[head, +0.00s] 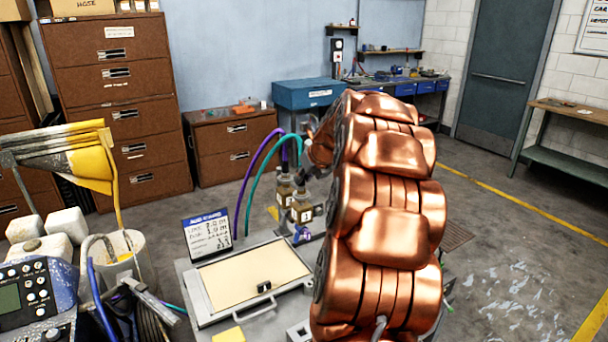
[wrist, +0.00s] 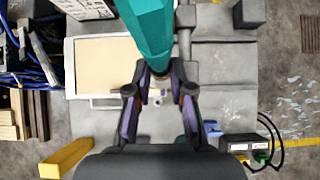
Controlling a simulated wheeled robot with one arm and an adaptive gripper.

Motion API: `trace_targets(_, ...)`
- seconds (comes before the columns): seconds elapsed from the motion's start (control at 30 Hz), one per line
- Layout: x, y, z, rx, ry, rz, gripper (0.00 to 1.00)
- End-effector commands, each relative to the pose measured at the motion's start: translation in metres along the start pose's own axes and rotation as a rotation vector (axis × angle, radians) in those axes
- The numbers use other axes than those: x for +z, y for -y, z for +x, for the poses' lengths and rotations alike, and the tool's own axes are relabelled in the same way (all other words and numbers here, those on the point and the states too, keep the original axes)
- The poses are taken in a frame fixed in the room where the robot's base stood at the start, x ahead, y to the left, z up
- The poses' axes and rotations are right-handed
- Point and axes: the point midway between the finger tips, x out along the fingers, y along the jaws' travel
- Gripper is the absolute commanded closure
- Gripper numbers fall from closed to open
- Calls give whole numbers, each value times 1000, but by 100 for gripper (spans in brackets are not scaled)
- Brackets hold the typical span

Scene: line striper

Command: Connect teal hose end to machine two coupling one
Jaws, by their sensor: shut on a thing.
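The teal hose (head: 258,170) arcs up from beside the sign to the far side of my copper arm. In the wrist view its thick teal end (wrist: 148,28) fills the top middle and runs down between the fingers. My gripper (wrist: 160,72) is shut on this end, above a grey platform. In the head view my arm mostly hides the gripper. Two brass-coloured fittings (head: 301,207) stand below the hose's upper end, and the nearer one bears a white label reading 1. I cannot tell whether the hose end touches any coupling.
A purple hose (head: 247,186) arcs close beside the teal one. A white sign (head: 208,236) and a cream-topped tray (head: 254,274) are near the fittings. A control box (head: 38,297) and bucket stand at left. Open floor lies at right.

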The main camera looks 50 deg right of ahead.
Motion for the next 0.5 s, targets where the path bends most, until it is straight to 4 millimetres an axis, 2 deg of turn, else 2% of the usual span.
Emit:
trace_targets(0.23,-3,0,4,0,-1,-1,100)
trace_targets(0.27,-4,0,4,0,-1,-1,77)
trace_targets(0.5,-3,0,4,-1,1,-1,52)
